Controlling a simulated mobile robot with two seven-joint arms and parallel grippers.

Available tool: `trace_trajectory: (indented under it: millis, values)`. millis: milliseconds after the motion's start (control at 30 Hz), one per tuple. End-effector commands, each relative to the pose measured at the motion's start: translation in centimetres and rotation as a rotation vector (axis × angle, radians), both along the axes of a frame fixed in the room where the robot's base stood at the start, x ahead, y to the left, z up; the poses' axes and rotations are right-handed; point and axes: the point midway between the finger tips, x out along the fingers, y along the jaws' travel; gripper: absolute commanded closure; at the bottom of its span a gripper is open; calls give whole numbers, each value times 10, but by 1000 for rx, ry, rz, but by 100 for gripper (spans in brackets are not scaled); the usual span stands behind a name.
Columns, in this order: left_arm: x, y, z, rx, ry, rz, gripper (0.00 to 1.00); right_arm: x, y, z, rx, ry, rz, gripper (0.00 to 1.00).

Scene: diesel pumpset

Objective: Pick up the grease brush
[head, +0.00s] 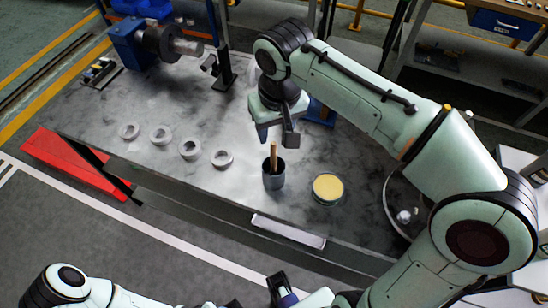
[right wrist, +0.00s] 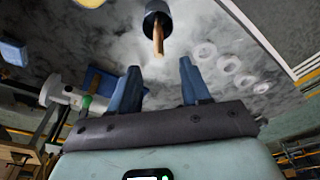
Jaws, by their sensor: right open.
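The grease brush stands in a dark grey cup (head: 274,179) on the metal bench, with its wooden handle (head: 273,156) sticking up. In the right wrist view the handle (right wrist: 158,38) points out of the cup (right wrist: 156,10), ahead of the fingers. My right gripper (head: 276,139) is open and empty, just above and behind the handle top, apart from it; its two blue fingers (right wrist: 160,72) are spread wide. The bristles are hidden in the cup. My left gripper (head: 284,291) shows partly at the bottom edge, away from the bench; its jaws are unclear.
A round tin of yellow grease (head: 328,187) stands right of the cup. Several grey rings (head: 190,149) lie in a row to the left. A pale tray (head: 288,231) lies along the front edge.

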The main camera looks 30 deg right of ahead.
Motion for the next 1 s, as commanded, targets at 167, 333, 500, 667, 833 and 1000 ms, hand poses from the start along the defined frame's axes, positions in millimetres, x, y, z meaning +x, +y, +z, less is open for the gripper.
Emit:
trace_trajectory:
  millis: [167, 333, 500, 667, 833, 1000]
  values:
    - [-3, 0, -10, 1, 5, 0, 57, 5, -1, -38, 0, 5, -1, 53]
    - [-4, 0, -12, 0, 6, 0, 57, 8, -1, -54, 1, 1, -1, 53]
    - [-5, 0, -15, 0, 6, 0, 57, 10, -3, -68, 1, 3, -2, 53]
    - [-6, 0, -19, 0, 7, 0, 57, 14, -5, -93, 1, 4, -1, 53]
    - [-6, 0, -21, 0, 8, 0, 57, 16, -4, -106, 1, 1, 0, 53]
    - [-6, 0, -20, 0, 8, 0, 57, 17, -4, -106, 1, 0, 0, 53]
